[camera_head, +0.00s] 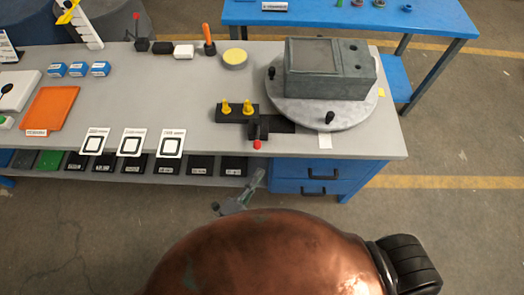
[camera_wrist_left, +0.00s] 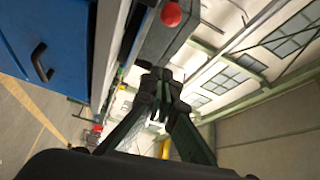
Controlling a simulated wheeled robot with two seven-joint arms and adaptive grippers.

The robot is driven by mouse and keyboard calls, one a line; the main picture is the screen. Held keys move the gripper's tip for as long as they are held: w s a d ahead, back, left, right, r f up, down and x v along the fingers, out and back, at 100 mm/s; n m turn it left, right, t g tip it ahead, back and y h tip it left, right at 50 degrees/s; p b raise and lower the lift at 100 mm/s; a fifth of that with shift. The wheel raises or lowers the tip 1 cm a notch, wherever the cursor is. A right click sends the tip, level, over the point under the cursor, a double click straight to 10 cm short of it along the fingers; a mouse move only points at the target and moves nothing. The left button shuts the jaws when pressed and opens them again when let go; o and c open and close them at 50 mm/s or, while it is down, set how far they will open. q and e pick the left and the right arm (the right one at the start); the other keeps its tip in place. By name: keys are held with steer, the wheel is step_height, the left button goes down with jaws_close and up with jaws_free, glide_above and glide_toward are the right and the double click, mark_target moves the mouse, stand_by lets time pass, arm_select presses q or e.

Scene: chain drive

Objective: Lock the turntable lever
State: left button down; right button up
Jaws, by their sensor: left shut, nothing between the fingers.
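The round grey turntable (camera_head: 350,115) sits at the right end of the bench and bears a grey-green box (camera_head: 325,80). Beside it, near the front edge, is a dark lever with a red knob (camera_head: 257,144). The red knob also shows large at the top of the left wrist view (camera_wrist_left: 171,14). My left gripper (camera_head: 258,175) is below and in front of the bench edge, apart from the knob. Its fingers (camera_wrist_left: 160,78) are closed together and empty. My right gripper is out of view.
A black block with two yellow pegs (camera_head: 236,110) stands beside the lever. Blue drawers with handles (camera_head: 320,178) are under the bench. White marked cards (camera_head: 130,142) lie along the front edge. A shelf with dark bins (camera_head: 200,165) runs below.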

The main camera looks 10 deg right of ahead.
mark_target(258, 134)
arm_select(q)
steer(key=w+d, duration=0.3)
steer(key=w, duration=0.5)
steer(key=shift+w+d+f, duration=0.15)
steer(key=shift+w+d, duration=0.15)
steer(key=shift+w, duration=0.1)
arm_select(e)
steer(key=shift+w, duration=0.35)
arm_select(q)
steer(key=shift+a, duration=0.15)
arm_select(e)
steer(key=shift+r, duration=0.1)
